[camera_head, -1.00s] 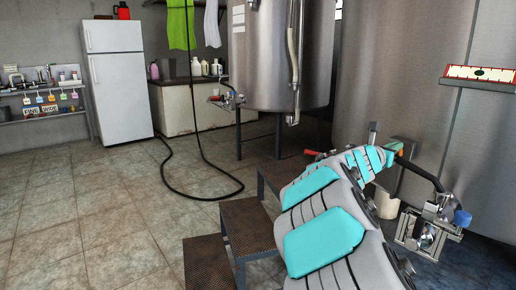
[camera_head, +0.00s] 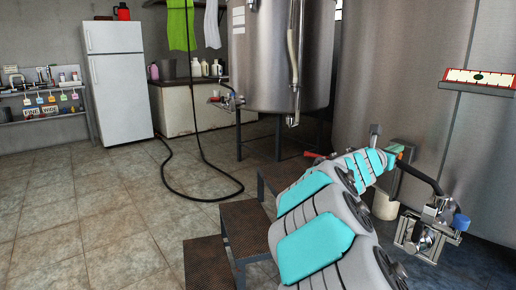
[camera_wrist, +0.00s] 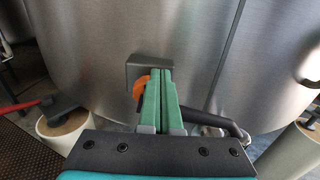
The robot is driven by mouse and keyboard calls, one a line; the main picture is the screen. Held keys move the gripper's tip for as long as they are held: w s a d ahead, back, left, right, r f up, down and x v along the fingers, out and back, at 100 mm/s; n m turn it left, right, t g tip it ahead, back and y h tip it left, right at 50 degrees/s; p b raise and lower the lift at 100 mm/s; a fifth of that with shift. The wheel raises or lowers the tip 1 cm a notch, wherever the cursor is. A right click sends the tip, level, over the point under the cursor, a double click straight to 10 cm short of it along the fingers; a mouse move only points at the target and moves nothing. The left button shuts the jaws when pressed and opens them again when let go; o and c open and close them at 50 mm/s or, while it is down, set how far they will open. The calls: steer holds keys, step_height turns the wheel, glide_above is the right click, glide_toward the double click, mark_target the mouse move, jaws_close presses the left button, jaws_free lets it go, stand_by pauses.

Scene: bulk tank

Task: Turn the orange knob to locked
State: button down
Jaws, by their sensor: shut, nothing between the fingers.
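The orange knob (camera_wrist: 140,88) shows in the wrist view at the left side of my gripper (camera_wrist: 161,74). The green fingers are pressed together with nothing between them, and they hide the knob's right part. Behind them is a dark grey box (camera_wrist: 150,62) in front of the steel tank. I cannot tell whether the fingertips touch the knob. The knob's marking and setting are not readable.
The large steel tank (camera_head: 395,70) fills the right side. A pipe with a valve and blue cap (camera_head: 461,222) stands right of my arm. Rusty steps (camera_head: 247,222) are left of it. A red handle (camera_wrist: 25,106) and a pale tank foot (camera_wrist: 62,128) show at wrist-view left.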

steer(key=p+v, duration=0.1)
steer(key=v, duration=0.4)
steer(key=shift+s+a+r, duration=0.1)
steer(key=shift+s+a, duration=0.1)
steer(key=shift+a, duration=0.1)
